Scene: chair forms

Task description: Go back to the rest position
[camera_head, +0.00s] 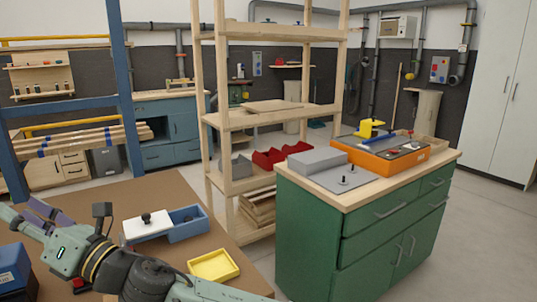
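My arm (70,250) reaches across the lower left of the head view, above the brown table (165,185). Its end is near the left edge, where my gripper (38,212) shows only in part as dark and purplish pieces; whether it is open or shut is unclear. No held object is visible. On the table behind my arm is a blue box (188,223) with a white lid (147,225) that has a black knob. The lid sits at the box's left side. A yellow tray (213,265) lies to the right of my arm and looks empty.
A blue bin (14,268) stands at the left edge, close to my arm. A green cabinet (350,235) at right bears an orange case (390,158), a grey block (316,160) and a grey plate (340,178). A wooden shelf (222,100) stands behind. Floor at far right is clear.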

